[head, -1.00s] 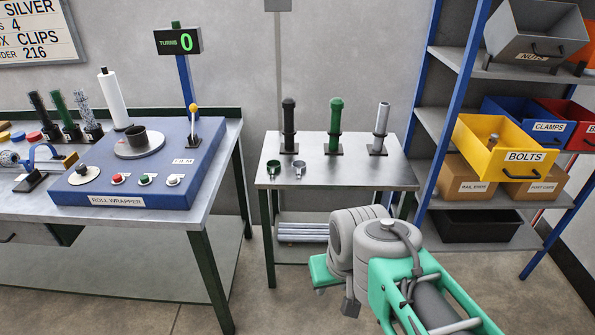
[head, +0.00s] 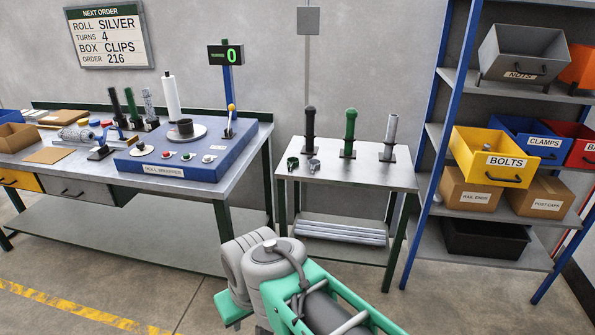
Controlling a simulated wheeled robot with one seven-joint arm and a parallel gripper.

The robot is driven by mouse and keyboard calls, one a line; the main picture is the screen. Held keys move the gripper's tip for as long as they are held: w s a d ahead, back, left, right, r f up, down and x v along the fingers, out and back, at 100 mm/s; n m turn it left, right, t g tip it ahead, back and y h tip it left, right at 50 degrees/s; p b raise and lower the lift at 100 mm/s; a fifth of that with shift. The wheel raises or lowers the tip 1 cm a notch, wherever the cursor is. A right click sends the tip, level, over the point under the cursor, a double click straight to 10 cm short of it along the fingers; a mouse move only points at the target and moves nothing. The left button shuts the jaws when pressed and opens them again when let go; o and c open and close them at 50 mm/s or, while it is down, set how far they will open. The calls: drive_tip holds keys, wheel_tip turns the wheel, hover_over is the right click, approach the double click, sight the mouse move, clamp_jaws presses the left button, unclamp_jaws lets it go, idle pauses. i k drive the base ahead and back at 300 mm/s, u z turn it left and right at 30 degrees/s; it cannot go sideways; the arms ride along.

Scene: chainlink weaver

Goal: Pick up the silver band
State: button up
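A small silver-grey ring (head: 313,165), which looks like the silver band, sits on the small metal side table (head: 350,177) near its front left. A dark green ring (head: 292,163) stands just left of it. Behind them on the same table are upright black (head: 310,130), green (head: 350,132) and silver (head: 390,138) posts on square bases. My folded arm shows at the bottom centre, in front of and below the table. My gripper's fingers cannot be made out, and nothing of mine touches the rings.
A long workbench with a blue roll wrapper (head: 170,158) stands left. A sign (head: 108,35) reads roll silver, turns 4, box clips. A blue-framed shelf (head: 432,180) with labelled bins, including yellow BOLTS (head: 503,164), stands right. Grey tubes (head: 340,232) lie below the side table. Front floor is clear.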

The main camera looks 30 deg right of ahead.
sight(311, 161)
drive_tip(key=z, duration=0.65)
drive_tip(key=i, duration=0.75)
drive_tip(key=z, duration=0.8)
drive_tip(key=i, duration=0.85)
drive_tip(key=u, duration=0.5)
drive_tip(key=i, duration=0.7)
drive_tip(key=u, duration=1.15)
drive_tip(key=i, duration=0.4)
drive_tip(key=u, duration=0.4)
